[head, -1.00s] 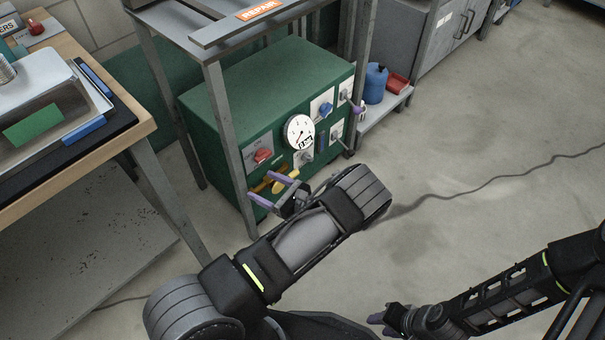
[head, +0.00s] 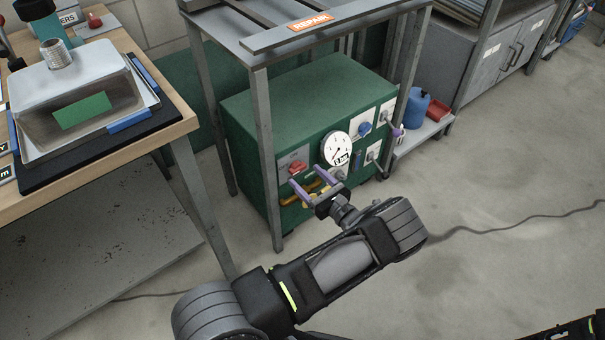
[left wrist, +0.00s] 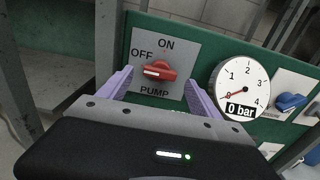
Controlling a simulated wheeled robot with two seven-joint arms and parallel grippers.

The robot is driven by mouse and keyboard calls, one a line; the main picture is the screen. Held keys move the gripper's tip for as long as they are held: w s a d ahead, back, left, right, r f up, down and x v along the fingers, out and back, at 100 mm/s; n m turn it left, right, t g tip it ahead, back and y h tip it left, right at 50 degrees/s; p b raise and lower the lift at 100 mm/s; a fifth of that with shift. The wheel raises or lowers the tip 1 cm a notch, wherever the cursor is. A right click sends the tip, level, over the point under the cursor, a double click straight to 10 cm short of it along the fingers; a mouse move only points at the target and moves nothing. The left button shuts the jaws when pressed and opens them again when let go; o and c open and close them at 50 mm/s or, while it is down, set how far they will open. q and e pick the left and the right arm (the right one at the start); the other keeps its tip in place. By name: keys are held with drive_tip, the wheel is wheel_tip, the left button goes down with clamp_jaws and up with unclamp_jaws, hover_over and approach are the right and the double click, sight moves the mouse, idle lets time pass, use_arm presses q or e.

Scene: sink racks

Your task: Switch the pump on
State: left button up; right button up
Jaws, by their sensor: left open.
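The red pump switch (left wrist: 158,70) sits on a grey plate (left wrist: 180,48) marked ON at the top, OFF at the left and PUMP below. Its white mark points left, towards OFF. It also shows on the green cabinet's front in the head view (head: 297,167). My left gripper (left wrist: 158,85) is open, with a purple finger on each side of the switch in the left wrist view. I cannot tell whether the fingers touch it. In the head view the left gripper (head: 312,188) is just in front of the panel. My right gripper is not in view.
A white gauge (left wrist: 239,90) reading 0 bar and a blue knob (left wrist: 291,102) are right of the switch. The green cabinet (head: 300,95) stands under a grey frame with a near leg (head: 268,160). A workbench (head: 150,135) is at left; open floor lies right.

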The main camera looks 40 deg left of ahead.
sight(300, 171)
use_arm(q)
drive_tip(key=shift+x, duration=1.5)
drive_tip(key=shift+c, duration=0.4)
drive_tip(key=c, duration=1.3)
